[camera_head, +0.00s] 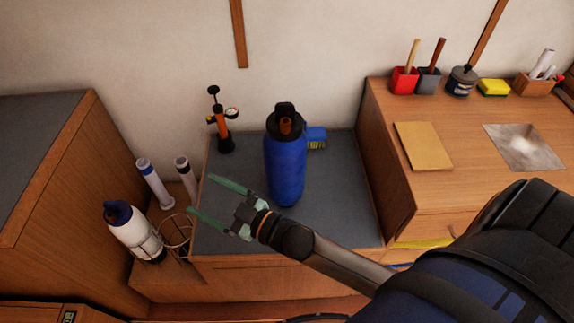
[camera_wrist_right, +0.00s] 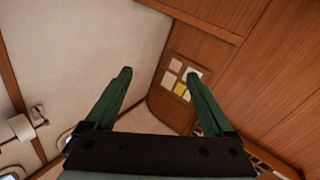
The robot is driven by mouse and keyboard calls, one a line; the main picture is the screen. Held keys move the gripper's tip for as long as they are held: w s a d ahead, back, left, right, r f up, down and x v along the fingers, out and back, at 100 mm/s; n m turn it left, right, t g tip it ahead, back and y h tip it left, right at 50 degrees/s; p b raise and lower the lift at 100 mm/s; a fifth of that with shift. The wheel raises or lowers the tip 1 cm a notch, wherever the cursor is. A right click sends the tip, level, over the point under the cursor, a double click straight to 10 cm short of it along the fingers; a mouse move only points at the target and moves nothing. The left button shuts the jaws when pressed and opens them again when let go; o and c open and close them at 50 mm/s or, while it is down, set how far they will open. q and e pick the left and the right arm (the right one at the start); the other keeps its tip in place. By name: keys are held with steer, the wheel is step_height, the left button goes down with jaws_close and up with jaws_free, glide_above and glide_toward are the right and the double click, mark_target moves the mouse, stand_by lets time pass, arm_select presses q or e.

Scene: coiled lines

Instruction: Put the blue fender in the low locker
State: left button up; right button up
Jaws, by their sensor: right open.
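The blue fender (camera_head: 285,170), with a black top that has an eye in it, stands upright on the grey top of a low wooden locker (camera_head: 345,215) in the head view. The locker looks closed from here; its front is mostly out of sight. My right gripper (camera_head: 200,194) is open and empty, left of the fender and apart from it, pointing left. In the right wrist view its two green fingers (camera_wrist_right: 160,85) are spread with nothing between them. My left gripper does not show.
A higher wooden cabinet (camera_head: 385,170) stands right.

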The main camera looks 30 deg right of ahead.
steer(key=s+d+f+m+g+h, duration=0.3)
steer(key=s+d+f, duration=0.1)
steer(key=s+f, duration=0.4)
steer(key=s+d+f+m+g+h, duration=0.3)
steer(key=s+d+f+g, duration=0.1)
steer(key=s+f, duration=0.5)
steer(key=shift+d+f, duration=0.15)
steer(key=shift+f, duration=0.55)
steer(key=shift+r+p, duration=0.55)
steer(key=shift+r, duration=0.05)
